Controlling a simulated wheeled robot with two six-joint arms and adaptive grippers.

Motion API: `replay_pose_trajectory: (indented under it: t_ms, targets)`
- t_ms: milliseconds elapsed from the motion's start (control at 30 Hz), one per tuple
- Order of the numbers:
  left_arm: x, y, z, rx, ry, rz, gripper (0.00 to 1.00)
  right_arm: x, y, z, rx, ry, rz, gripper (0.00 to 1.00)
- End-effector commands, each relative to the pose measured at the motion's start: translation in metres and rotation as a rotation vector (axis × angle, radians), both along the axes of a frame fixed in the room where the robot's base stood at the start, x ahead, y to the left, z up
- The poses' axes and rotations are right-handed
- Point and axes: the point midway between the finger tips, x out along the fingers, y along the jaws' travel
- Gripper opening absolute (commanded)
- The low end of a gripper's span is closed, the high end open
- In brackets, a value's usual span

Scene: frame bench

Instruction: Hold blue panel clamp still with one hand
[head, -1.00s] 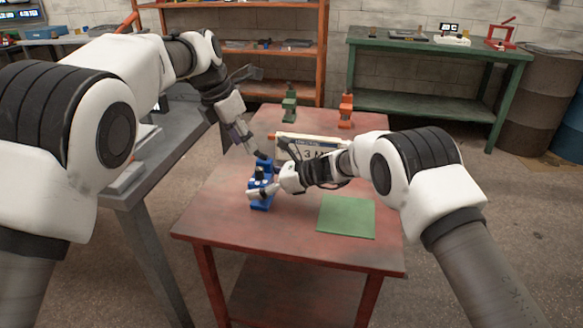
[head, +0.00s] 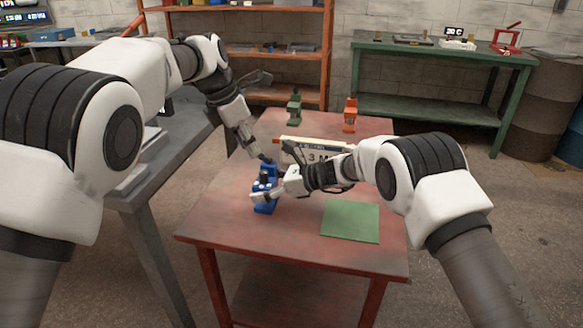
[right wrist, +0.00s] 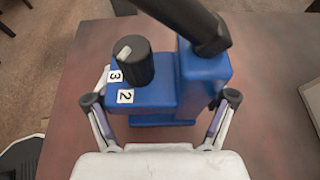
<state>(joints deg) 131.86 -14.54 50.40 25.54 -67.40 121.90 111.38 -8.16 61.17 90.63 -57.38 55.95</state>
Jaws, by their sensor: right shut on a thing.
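The blue panel clamp (head: 270,172) stands upright on the red table. In the right wrist view the clamp (right wrist: 205,68) shows a black knob (right wrist: 132,60) with labels 3 and 2 beside it, and a dark bar reaching to its raised post. My right gripper (head: 267,195) is shut on the clamp's body, with one finger on each side in the right wrist view. My left gripper (head: 264,157) points down at the far top part of the clamp. Its fingertips are too small to show whether they are open or touching.
A whitish panel (head: 312,151) with dark print stands behind my right gripper. A green clamp (head: 294,110) and an orange clamp (head: 350,116) stand at the table's far side. A flat green square (head: 350,221) lies at the front right. The table's front left is clear.

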Motion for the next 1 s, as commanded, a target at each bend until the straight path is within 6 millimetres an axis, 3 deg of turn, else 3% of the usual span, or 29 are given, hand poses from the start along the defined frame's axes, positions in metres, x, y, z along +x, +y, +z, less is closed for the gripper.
replay_pose_trajectory:
  t_ms: [167,300,400,467,600,700,767,867,1000]
  targets:
    - [-0.023,-0.028,-0.01,-0.12,-0.034,-0.366,0.33,-0.001,0.0,-0.002,-0.001,0.003,0.0,0.3]
    - [-0.046,-0.04,-0.022,-0.393,-0.105,-0.606,0.33,-0.001,0.0,-0.002,-0.001,0.004,0.0,0.3]
    - [-0.053,-0.034,-0.03,-0.639,-0.228,-0.66,0.33,-0.001,0.0,-0.002,-0.001,0.003,0.0,0.3]
    - [-0.052,-0.022,-0.034,-0.786,-0.335,-0.627,0.33,-0.001,0.0,-0.002,-0.001,0.003,0.0,0.3]
    - [-0.039,0.032,-0.056,-1.014,-0.54,-0.359,0.33,-0.001,0.0,-0.002,-0.001,0.003,0.0,0.3]
    - [-0.035,0.077,-0.088,-1.1,-0.535,-0.109,0.33,-0.001,0.0,-0.001,-0.001,0.003,0.0,0.3]
    - [-0.036,0.09,-0.1,-1.109,-0.523,-0.067,0.33,-0.001,0.0,-0.001,-0.001,0.003,0.0,0.3]
    - [-0.034,0.094,-0.109,-1.111,-0.515,-0.047,0.33,-0.001,0.0,-0.001,-0.001,0.003,0.0,0.3]
    - [-0.027,0.075,-0.11,-1.109,-0.512,-0.053,0.33,-0.001,0.0,-0.002,-0.001,0.003,0.0,0.3]
